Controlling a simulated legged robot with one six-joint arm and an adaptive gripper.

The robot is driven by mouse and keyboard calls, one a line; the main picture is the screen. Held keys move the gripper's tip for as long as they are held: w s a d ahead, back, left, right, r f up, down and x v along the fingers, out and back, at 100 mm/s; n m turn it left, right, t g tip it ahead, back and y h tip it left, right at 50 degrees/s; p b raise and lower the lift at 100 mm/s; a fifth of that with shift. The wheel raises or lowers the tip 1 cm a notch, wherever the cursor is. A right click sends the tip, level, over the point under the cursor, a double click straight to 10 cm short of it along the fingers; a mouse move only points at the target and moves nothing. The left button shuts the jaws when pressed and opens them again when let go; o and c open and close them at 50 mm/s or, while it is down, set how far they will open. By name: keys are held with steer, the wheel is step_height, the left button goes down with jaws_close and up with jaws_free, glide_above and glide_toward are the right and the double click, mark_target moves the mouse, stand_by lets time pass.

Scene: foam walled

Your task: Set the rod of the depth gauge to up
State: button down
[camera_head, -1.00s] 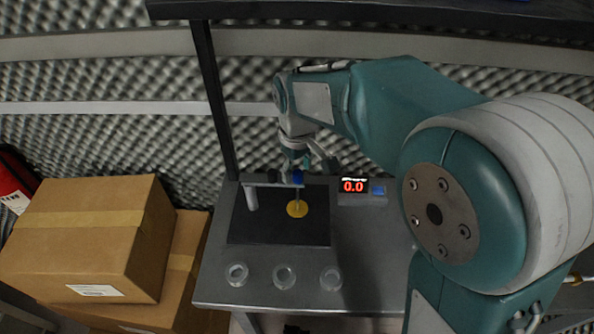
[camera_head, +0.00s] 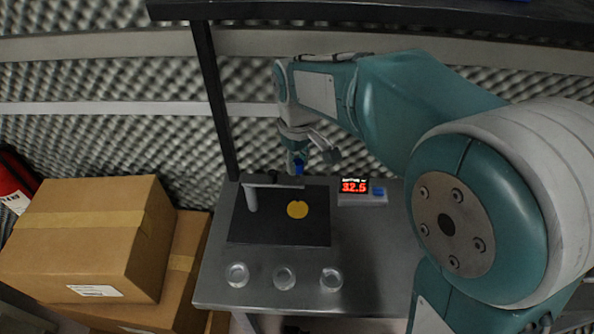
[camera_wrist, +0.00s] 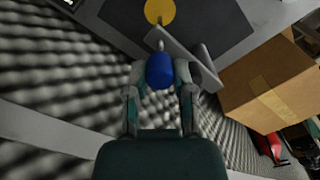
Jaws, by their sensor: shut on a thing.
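The depth gauge stands on a dark mat on the grey table, with a grey post and side arm (camera_head: 262,183). Its blue rod knob (camera_head: 298,168) is above the side arm, and it also shows in the wrist view (camera_wrist: 160,70). My gripper (camera_head: 299,163) is shut on the blue knob, with one finger on each side of it in the wrist view. A yellow disc (camera_head: 297,209) lies on the mat below, and no rod shows touching it. The red display (camera_head: 353,186) reads about 32.5.
Three clear round dishes (camera_head: 284,277) stand along the table's front. A blue button (camera_head: 378,191) is right of the display. Cardboard boxes (camera_head: 90,240) are at the left. A dark shelf post (camera_head: 214,95) rises behind the table.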

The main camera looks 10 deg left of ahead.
steer(key=shift+r, duration=1.4)
steer(key=shift+c, duration=2.3)
jaws_free()
steer(key=shift+f, duration=0.15)
